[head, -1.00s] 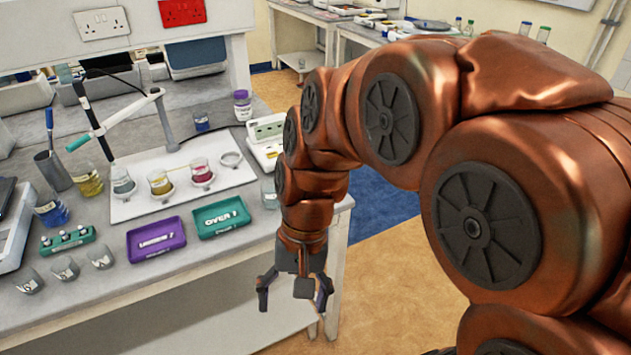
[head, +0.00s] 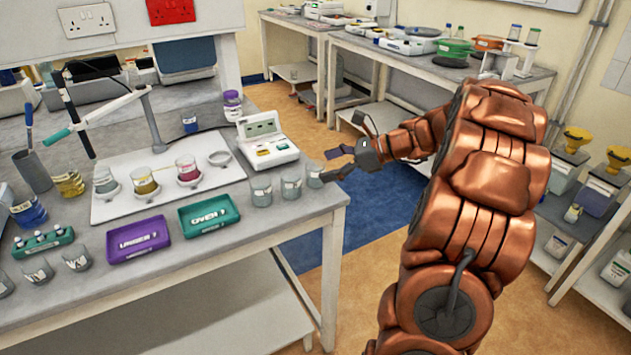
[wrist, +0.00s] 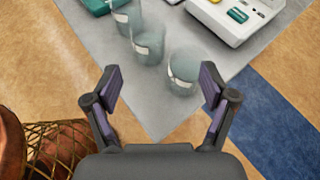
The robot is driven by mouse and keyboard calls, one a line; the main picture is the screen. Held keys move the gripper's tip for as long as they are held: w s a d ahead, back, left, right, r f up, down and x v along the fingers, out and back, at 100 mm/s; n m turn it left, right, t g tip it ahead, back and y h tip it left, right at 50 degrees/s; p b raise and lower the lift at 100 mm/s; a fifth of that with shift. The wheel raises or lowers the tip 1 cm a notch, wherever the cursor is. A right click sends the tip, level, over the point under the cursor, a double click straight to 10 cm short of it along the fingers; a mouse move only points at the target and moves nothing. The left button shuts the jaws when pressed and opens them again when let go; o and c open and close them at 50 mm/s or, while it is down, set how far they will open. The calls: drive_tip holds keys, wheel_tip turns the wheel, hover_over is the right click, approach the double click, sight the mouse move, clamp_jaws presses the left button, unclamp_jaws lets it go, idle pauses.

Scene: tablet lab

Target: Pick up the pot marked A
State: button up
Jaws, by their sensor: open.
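Three clear glass pots stand at the bench's front right corner: a left one (head: 261,190), a middle one (head: 291,187) and a right one (head: 315,174). Each has a pale label, too small to read, so I cannot tell which is marked A. My gripper (head: 335,165) is open and empty, close to the right pot. In the wrist view, my gripper (wrist: 161,84) has the right pot (wrist: 185,73) just beyond its fingertips, nearer the right finger. The middle pot (wrist: 148,46) and left pot (wrist: 125,17) lie farther off. More small cups (head: 77,258) stand at the front left.
A purple tray (head: 138,239) and a green tray (head: 208,213) lie left of the pots. A white instrument (head: 267,140) stands behind them. A white board (head: 130,205) carries several filled beakers. The blue floor strip (head: 370,200) is clear right of the bench.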

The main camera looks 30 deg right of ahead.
sight(307, 166)
drive_tip(key=shift+m+t, duration=0.7)
drive_tip(key=shift+m, duration=0.1)
drive_tip(key=d, duration=0.4)
drive_tip(key=shift+w+f, duration=0.1)
drive_tip(key=shift+f, duration=0.15)
drive_tip(key=shift+p+x, duration=0.3)
drive_tip(key=shift+x, duration=3.4)
drive_tip(key=shift+w+d+r, duration=0.1)
drive_tip(key=shift+w+d, duration=0.05)
drive_tip(key=shift+w, duration=0.05)
drive_tip(key=c, duration=1.3)
drive_tip(key=shift+r, duration=0.1)
